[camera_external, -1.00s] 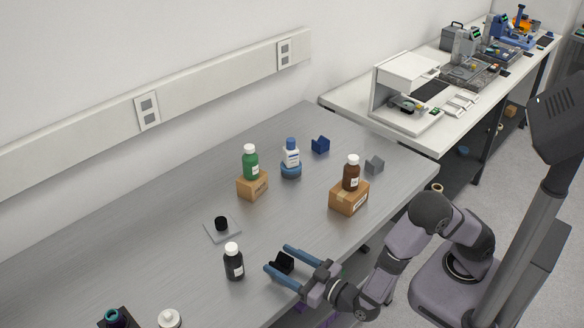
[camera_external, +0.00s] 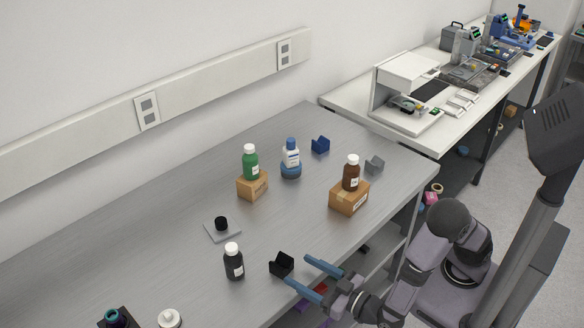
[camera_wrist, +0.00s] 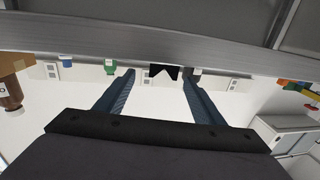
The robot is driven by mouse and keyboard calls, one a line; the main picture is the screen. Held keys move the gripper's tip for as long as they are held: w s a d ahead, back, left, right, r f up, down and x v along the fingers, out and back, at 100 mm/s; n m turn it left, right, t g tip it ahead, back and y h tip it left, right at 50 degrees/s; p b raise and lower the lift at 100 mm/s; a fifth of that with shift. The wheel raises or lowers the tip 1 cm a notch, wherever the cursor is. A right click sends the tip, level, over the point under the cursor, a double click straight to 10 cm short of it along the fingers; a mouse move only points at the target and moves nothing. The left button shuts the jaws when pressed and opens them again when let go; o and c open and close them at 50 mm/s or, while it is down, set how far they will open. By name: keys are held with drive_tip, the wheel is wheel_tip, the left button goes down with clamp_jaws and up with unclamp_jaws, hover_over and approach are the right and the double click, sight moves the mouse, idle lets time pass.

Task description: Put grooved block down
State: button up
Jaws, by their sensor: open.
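The black grooved block (camera_external: 282,264) rests on the grey bench near its front edge, right of the black bottle. It also shows in the wrist view (camera_wrist: 163,71), its notch visible, beyond the space between my fingers. My gripper (camera_external: 307,273) is open and empty, apart from the block, on its right side at the bench's front edge. Its two blue fingers are spread wide in the wrist view (camera_wrist: 158,85).
A black bottle (camera_external: 233,262) stands left of the block. A small plate (camera_external: 222,232) with a black piece lies behind. Brown (camera_external: 351,174) and green (camera_external: 250,164) bottles stand on cardboard boxes. Blue (camera_external: 320,145) and grey (camera_external: 374,164) blocks sit farther back. The bench's middle is clear.

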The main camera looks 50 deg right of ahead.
sight(282, 265)
drive_tip(key=shift+f, duration=0.1)
drive_tip(key=b, duration=0.2)
drive_tip(key=shift+a+f+b, duration=0.2)
drive_tip(key=shift+a+b, duration=0.1)
drive_tip(key=shift+b, duration=0.1)
drive_tip(key=shift+s+a+r+b, duration=0.1)
drive_tip(key=shift+a+r+b, duration=0.15)
drive_tip(key=shift+b, duration=0.8)
drive_tip(key=shift+a+r, duration=0.1)
drive_tip(key=shift+r, duration=0.05)
drive_tip(key=shift+w+a, duration=0.1)
drive_tip(key=shift+w, duration=1)
drive_tip(key=shift+w+r+p, duration=0.2)
drive_tip(key=shift+w+p, duration=0.6)
drive_tip(key=shift+w, duration=1.15)
drive_tip(key=shift+w+a, duration=0.15)
drive_tip(key=shift+w, duration=0.5)
